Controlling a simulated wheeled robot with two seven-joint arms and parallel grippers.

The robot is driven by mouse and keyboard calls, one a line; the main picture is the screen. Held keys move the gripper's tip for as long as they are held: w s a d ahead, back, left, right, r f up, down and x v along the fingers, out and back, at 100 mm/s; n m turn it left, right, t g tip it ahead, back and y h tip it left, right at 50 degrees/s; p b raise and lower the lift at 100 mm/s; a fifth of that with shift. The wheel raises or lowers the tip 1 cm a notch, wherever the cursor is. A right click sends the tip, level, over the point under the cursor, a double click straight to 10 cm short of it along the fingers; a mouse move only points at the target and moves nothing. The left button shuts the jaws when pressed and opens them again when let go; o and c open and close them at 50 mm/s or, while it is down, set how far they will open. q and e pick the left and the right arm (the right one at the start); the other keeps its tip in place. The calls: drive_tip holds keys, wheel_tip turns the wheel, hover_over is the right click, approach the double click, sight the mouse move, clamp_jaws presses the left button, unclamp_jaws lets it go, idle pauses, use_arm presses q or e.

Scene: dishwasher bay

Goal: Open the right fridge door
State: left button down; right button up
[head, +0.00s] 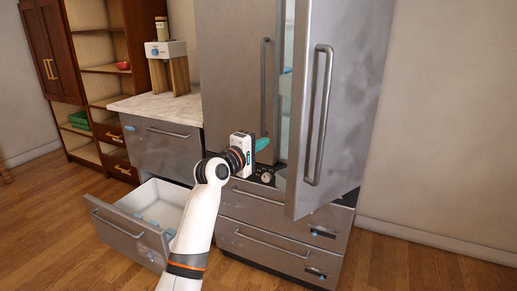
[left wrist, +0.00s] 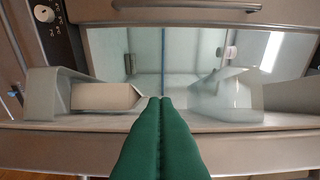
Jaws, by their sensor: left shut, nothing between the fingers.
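The right fridge door (head: 352,95) is grey metal and stands partly open in the head view, swung out toward me. Its long vertical handle (head: 319,115) is on its front. The left fridge door (head: 228,65) is closed. A pale strip of fridge interior (head: 284,85) shows between the doors. My left gripper (head: 262,144) has green fingers, shut and empty, at the gap to the left of the right door's free edge. In the left wrist view the shut fingers (left wrist: 160,100) point toward the opening, with the lit interior (left wrist: 185,55) beyond. My right gripper is out of view.
Two closed drawers (head: 270,245) lie below the fridge doors. At the left, a dishwasher-like drawer (head: 125,233) is pulled out under the counter (head: 155,104). A wooden shelf cabinet (head: 98,45) stands farther left. Bare floor lies at front left.

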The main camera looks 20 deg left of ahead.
use_arm(q)
drive_tip(key=shift+w+d+f+p, duration=0.1)
drive_tip(key=shift+w+d+p, duration=0.15)
drive_tip(key=shift+w+d, duration=0.85)
drive_tip(key=shift+w+d+p, duration=0.2)
drive_tip(key=shift+w+d, duration=0.55)
drive_tip(key=shift+d, duration=0.5)
